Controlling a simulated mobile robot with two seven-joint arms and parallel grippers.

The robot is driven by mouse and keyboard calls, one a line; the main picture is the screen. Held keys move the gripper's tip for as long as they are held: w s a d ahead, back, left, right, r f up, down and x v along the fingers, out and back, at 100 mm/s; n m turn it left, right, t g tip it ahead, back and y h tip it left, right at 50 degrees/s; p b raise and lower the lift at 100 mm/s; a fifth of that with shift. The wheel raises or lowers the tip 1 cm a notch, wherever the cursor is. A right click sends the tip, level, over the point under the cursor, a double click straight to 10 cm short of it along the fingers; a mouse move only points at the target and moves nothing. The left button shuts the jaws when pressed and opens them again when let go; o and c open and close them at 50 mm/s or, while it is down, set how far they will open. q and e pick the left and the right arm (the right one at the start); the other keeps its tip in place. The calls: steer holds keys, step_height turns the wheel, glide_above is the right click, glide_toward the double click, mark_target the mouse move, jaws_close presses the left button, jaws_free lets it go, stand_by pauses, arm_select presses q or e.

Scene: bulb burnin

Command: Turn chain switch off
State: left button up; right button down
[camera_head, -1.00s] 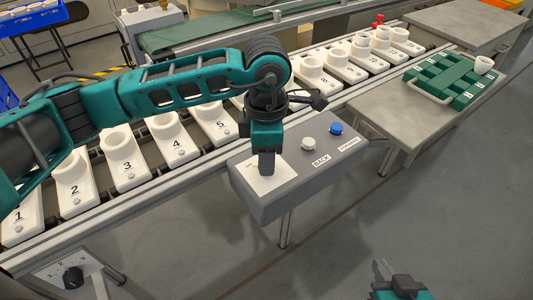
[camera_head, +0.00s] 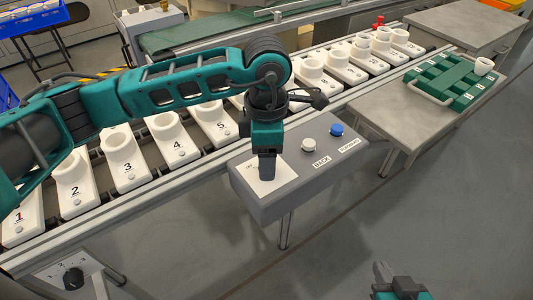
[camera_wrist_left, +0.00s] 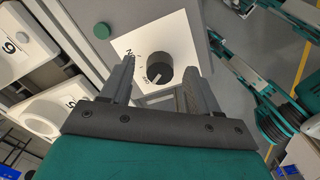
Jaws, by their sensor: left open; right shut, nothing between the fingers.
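The chain switch is a dark round knob (camera_wrist_left: 160,66) with a pale pointer mark, on a white plate (camera_wrist_left: 181,38) with small lettering. The lettering near it looks like ON and OFF, but is small and tilted. In the head view the plate (camera_head: 284,176) lies on the near-left part of a grey control box (camera_head: 270,211), and my left gripper (camera_head: 267,178) hides the knob. My left gripper is open and points down, one finger on each side of the knob; contact is not clear. My right gripper (camera_head: 381,270) is shut and empty at the bottom, away from the box.
The box also carries a white button (camera_head: 308,145) and a blue button (camera_head: 336,130), labelled BACK and FORWARD. Behind it runs a conveyor with numbered white holders (camera_head: 125,158). A separate dial (camera_head: 73,278) is at lower left. A green rack (camera_head: 443,80) stands on a table at right.

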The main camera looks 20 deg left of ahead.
arm_select(q)
step_height(320, 180, up, 13)
steer(key=p, duration=0.1)
steer(key=shift+f, duration=0.2)
stand_by(0.4)
